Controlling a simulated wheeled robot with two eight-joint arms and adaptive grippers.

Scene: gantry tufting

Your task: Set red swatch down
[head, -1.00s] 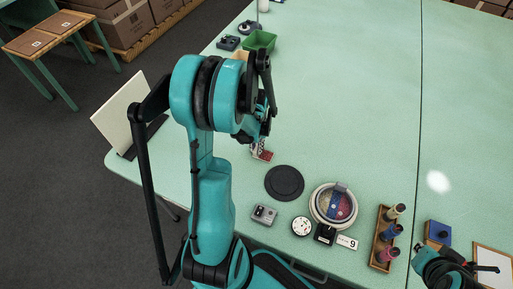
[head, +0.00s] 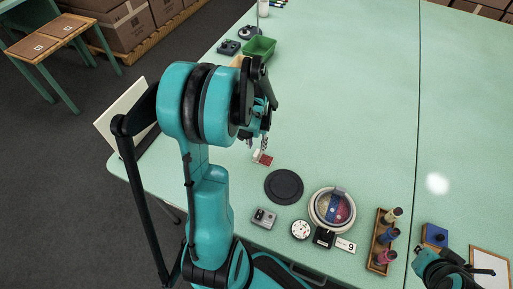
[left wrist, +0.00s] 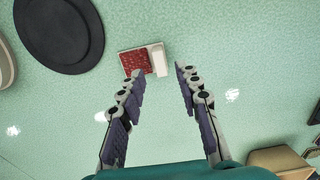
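The red swatch (left wrist: 133,63), a small red textured square with a white strip along one side, lies flat on the pale green table. The fingertips are apart from the swatch in the wrist view. In the head view the left gripper (head: 260,142) is just above and behind the swatch, partly hidden by my arm. My right gripper (head: 485,270) is at the lower right; its fingers are unclear.
A green bin (head: 260,47) stands at the back. The table's middle is clear.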

